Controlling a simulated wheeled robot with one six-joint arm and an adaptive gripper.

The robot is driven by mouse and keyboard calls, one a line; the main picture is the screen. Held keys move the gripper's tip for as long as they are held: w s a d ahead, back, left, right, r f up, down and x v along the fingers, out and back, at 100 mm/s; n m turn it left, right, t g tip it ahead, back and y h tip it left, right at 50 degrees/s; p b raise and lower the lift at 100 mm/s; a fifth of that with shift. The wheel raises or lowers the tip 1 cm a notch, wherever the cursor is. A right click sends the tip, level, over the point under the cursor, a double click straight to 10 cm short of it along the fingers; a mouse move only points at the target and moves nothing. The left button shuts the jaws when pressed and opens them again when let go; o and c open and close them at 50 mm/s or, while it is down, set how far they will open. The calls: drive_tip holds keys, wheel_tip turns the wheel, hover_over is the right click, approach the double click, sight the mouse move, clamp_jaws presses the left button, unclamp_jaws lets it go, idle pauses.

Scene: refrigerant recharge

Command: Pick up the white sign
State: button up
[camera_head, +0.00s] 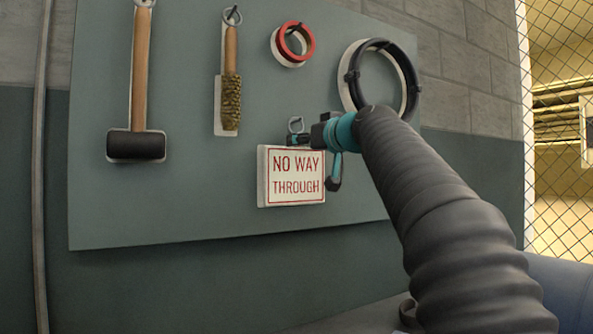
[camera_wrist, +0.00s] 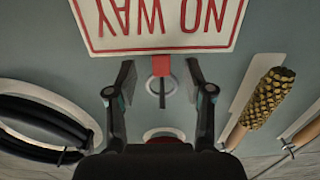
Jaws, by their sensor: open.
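The white sign (camera_head: 292,178) with red "NO WAY THROUGH" lettering hangs on the grey-green board, below a small metal ring (camera_head: 296,125). In the wrist view the sign (camera_wrist: 160,22) appears upside down at the top, with a red tab (camera_wrist: 162,65) on its edge near the ring. My gripper (camera_head: 322,142) is at the sign's upper right corner in the head view. In the wrist view my gripper (camera_wrist: 159,76) is open, one finger on each side of the tab and ring, with gaps visible. Contact between fingers and sign cannot be told.
The board (camera_head: 180,205) also holds a mallet (camera_head: 137,145), a brush (camera_head: 230,100), a red ring roll (camera_head: 292,44) and a large black ring (camera_head: 408,75) behind my arm. A wire fence (camera_head: 560,120) stands at the right. The board below the sign is bare.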

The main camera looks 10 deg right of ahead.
drive_tip(key=p+x, duration=0.1)
drive_tip(key=x, duration=0.2)
drive_tip(key=shift+w+a+r, duration=0.15)
drive_tip(key=shift+r, duration=0.05)
clamp_jaws()
drive_tip(key=shift+r, duration=0.15)
drive_tip(key=r+b+v, duration=0.2)
drive_tip(key=b+v, duration=0.1)
drive_tip(key=v, duration=1.5)
drive_tip(key=shift+r, duration=0.35)
drive_tip(key=b+v, duration=0.3)
drive_tip(key=v, duration=0.6)
idle(0.9)
